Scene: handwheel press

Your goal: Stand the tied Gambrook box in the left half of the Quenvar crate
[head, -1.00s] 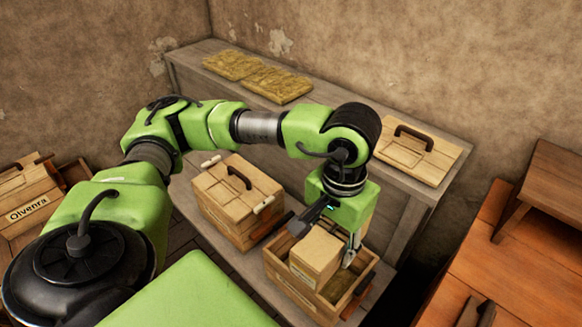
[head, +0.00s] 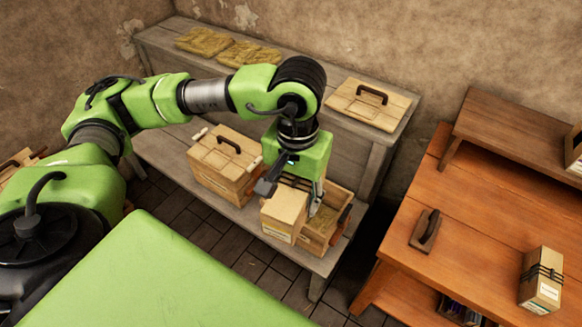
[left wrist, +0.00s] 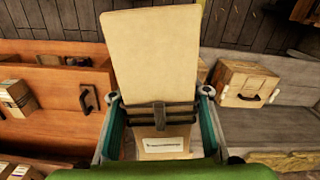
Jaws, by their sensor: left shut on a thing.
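My left gripper (head: 292,205) is shut on a light wooden box (head: 288,207) with dark ties and a white label. In the left wrist view the box (left wrist: 155,60) lies between the fingers (left wrist: 160,112), with its dark bands near the fingertips. In the head view the box covers the left part of an open wooden crate (head: 322,232) on the low bench. Its lower end overlaps the crate's front wall; it looks raised, not inside. The crate's name is not readable, and its left half is hidden. My right gripper is not in view.
A lidded wooden crate (head: 222,165) stands close left of the open crate. A lid with a handle (head: 370,104) lies on the upper shelf. The orange bench at right holds another tied box (head: 541,280) and a dark-handled block (head: 427,230).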

